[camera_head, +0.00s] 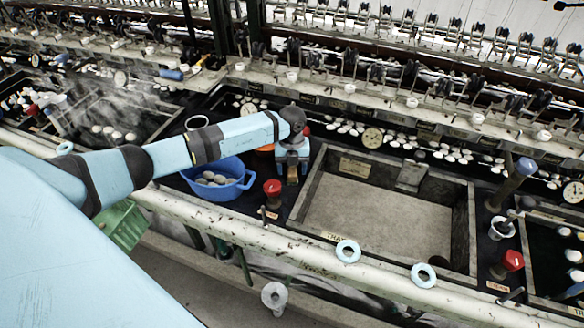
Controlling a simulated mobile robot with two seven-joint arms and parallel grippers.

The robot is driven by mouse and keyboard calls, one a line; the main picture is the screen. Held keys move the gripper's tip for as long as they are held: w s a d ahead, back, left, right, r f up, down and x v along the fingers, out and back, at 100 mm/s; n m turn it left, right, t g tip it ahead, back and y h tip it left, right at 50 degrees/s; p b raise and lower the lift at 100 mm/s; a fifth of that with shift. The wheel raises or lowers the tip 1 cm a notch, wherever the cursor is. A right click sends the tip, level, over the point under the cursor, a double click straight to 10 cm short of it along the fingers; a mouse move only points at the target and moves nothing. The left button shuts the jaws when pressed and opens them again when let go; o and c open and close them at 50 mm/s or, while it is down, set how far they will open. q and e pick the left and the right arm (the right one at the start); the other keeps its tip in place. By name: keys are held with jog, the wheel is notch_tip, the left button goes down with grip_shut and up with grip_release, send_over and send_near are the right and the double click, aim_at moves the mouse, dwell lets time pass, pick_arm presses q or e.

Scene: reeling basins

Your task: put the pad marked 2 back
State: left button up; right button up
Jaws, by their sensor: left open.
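No marking "2" can be read on any pad in this view, so I cannot tell which one is meant. Two light-blue ring-shaped pieces, the left ring (348,251) and the right ring (423,275), lie on the pale front rail (290,243); whether they are pads I cannot tell. My left gripper (292,178) is open and points down beside the left edge of the sunken grey tray (375,213), to the right of the blue basin. A small brownish patch shows between its fingers; I cannot tell what it is. My right gripper is not in view.
The blue basin (243,183) holds several greyish lumps. Red-topped knobs stand left (273,188) and right (512,260) of the tray. A white cup (502,229) is at right. A green crate (122,226) sits below the rail, partly behind my arm. The tray floor looks bare.

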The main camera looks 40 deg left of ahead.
pick_arm(q)
notch_tip(320, 180, up, 12)
jog(key=w+b, duration=0.1)
jog(key=shift+a, duration=0.4)
jog(key=shift+w+f, duration=0.1)
